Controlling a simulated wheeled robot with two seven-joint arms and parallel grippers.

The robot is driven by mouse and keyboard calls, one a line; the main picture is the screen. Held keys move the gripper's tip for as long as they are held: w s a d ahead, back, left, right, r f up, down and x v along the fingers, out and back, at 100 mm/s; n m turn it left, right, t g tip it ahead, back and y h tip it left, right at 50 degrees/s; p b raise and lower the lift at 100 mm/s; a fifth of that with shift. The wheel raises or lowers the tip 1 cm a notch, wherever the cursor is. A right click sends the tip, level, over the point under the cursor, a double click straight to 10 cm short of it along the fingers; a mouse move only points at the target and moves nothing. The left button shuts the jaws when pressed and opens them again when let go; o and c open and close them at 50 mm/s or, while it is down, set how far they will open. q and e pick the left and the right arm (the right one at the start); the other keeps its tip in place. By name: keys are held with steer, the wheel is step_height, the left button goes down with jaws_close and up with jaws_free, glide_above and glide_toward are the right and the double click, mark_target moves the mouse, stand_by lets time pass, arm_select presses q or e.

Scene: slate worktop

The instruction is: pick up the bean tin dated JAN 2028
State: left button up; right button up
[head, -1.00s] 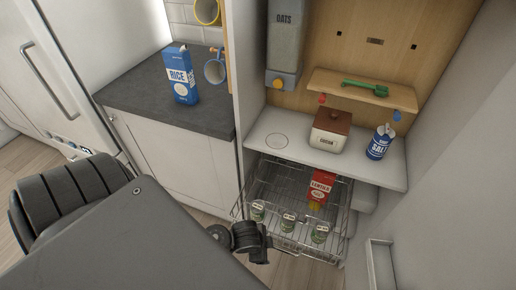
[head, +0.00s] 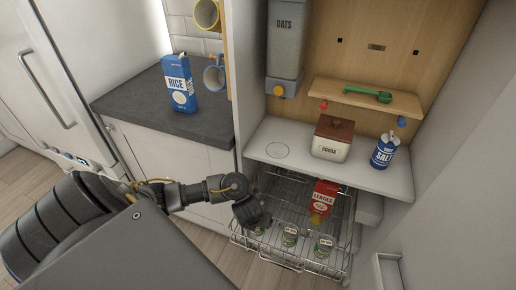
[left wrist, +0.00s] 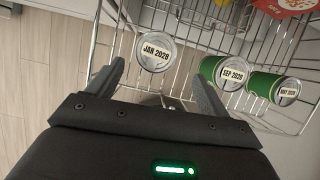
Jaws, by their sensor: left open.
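The tin labelled JAN 2028 (left wrist: 155,54) stands in the wire basket, its round top toward the camera in the left wrist view. In the head view this leftmost tin (head: 259,231) is partly hidden by my gripper. A green tin reading SEP with a year like 2028 (left wrist: 229,74) is in the middle. A third green tin (left wrist: 284,92), seemingly marked MAY, is at the right. My left gripper (left wrist: 160,78) is open and empty; its fingertips are either side of the JAN 2028 tin's near edge. In the head view the gripper (head: 253,214) is over the basket's left side.
The pulled-out wire basket (head: 272,190) also holds a red and yellow packet (head: 322,200). Above its back is a white shelf (head: 265,138) with a cocoa jar (head: 332,138) and salt tin (head: 385,150).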

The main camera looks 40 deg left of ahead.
arm_select(q)
steer(key=b+x, duration=0.2)
steer(key=x, duration=0.1)
steer(key=shift+f, duration=0.3)
steer(key=shift+w+a+f+b, duration=0.1)
steer(key=shift+w+f+b, duration=0.1)
steer(key=shift+f+b, duration=0.25)
steer(key=b+x, duration=0.1)
steer(key=x, duration=0.1)
steer(key=b+x, duration=0.1)
steer(key=x, duration=0.1)
steer(key=shift+a+r+b, duration=0.1)
steer(key=shift+a+b, duration=0.25)
steer(key=shift+a, duration=0.05)
steer(key=shift+w+f, duration=0.1)
steer(key=shift+f, duration=0.2)
steer(key=shift+w+a+f+b, duration=0.1)
steer(key=shift+w+f+b, duration=0.05)
steer(key=shift+f+b, duration=0.15)
arm_select(e)
steer(key=w+d+f, duration=0.4)
steer(key=f, duration=0.1)
steer(key=shift+f+h, duration=0.15)
steer(key=shift+h, duration=0.15)
arm_select(q)
steer(key=shift+c, duration=0.5)
arm_select(e)
steer(key=shift+d, duration=0.1)
arm_select(q)
steer(key=c, duration=1.2)
